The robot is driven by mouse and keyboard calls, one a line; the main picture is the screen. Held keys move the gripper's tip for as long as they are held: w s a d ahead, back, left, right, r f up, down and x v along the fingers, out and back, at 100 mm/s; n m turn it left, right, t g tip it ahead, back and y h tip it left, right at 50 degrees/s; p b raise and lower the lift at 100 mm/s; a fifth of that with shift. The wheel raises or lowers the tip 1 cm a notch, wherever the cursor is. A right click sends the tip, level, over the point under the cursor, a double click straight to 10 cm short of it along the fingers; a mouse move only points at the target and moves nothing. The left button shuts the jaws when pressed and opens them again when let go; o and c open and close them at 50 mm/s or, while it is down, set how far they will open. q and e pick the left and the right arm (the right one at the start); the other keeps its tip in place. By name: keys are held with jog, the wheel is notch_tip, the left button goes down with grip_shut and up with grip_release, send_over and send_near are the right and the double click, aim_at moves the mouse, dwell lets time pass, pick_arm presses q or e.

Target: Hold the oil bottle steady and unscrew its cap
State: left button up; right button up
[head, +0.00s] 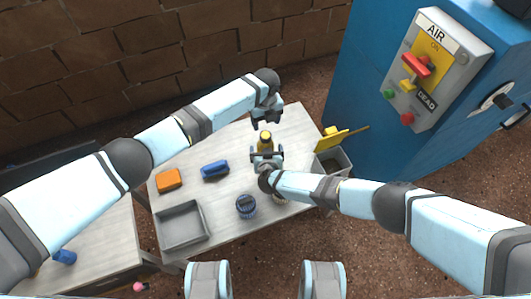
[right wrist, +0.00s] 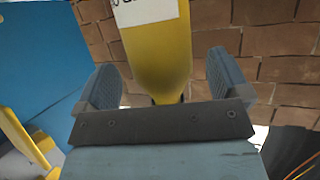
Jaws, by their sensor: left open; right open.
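The oil bottle (head: 265,141) is yellow and stands on the far half of the table; its lower part is hidden behind my right gripper. My right gripper (head: 267,152) is open on the near side of the bottle. In the right wrist view the yellow bottle body (right wrist: 160,55), with part of a white label, shows between the spread fingers, with gaps at both sides. My left gripper (head: 266,121) is open, pointing down above and just beyond the bottle, apart from it in the picture. The cap is too small to make out clearly.
On the table (head: 226,223) are an orange box (head: 168,180), a blue object (head: 214,170), a grey tray (head: 182,241) and a blue round container (head: 246,207). A grey bin (head: 345,160) with a yellow tool (head: 333,141) stands right. A blue cabinet (head: 365,70) rises behind.

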jog(key=shift+w+a+f, duration=0.15)
jog(key=shift+w+f, duration=0.15)
jog(key=shift+w, duration=0.05)
jog(key=shift+x, duration=0.8)
jog(key=shift+r, duration=0.1)
